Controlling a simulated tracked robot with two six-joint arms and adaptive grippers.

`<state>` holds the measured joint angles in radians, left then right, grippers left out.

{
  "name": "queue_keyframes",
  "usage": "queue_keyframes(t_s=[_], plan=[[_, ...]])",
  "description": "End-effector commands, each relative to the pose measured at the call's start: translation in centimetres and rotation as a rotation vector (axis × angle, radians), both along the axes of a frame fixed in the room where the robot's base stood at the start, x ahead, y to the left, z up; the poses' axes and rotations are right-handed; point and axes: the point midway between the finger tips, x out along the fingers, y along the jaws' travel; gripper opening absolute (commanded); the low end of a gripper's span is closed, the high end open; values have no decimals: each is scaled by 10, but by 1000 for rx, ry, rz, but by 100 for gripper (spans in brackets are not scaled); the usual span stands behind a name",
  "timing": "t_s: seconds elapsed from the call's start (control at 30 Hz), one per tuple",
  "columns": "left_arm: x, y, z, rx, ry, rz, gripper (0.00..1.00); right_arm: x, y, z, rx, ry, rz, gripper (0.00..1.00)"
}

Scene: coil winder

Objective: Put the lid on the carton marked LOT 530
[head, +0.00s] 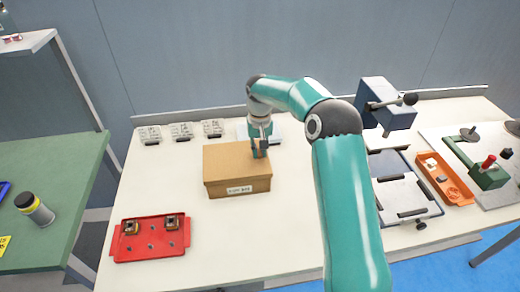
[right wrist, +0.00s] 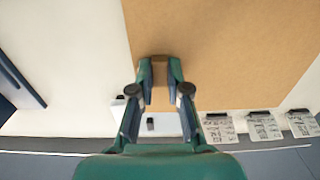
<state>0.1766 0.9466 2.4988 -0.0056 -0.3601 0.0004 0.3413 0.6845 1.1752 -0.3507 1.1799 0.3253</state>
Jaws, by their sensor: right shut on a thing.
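A brown carton (head: 214,192) stands on the cream table, left of my right arm, with a white label (head: 240,190) on its front. The label's print is too small to read surely. A brown lid (head: 230,158) lies level over the carton's top and covers its opening; I cannot tell whether it is fully seated. My right gripper (head: 260,153) is at the lid's right side and shut on it. In the right wrist view, the fingertips (right wrist: 160,66) are against the brown lid (right wrist: 225,50). My left gripper is not in view.
A red tray (head: 150,247) with small parts is at front left. Several white cards (head: 181,131) stand at the back. Right of my arm are a grey fixture (head: 402,195), a dark blue machine (head: 385,105) and an orange tray (head: 447,187). Table in front of the carton is clear.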

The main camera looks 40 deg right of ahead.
Motion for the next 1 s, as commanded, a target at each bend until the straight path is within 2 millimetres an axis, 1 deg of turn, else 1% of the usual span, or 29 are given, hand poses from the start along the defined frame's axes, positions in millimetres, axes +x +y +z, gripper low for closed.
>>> queue_keyframes(t_s=[0.47, 1.0], plan=[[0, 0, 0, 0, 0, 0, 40, 0, 0, 0, -1, -1, 0, 0], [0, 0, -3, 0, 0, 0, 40, 0, -1, -7, 0, 0, -1, 0]])
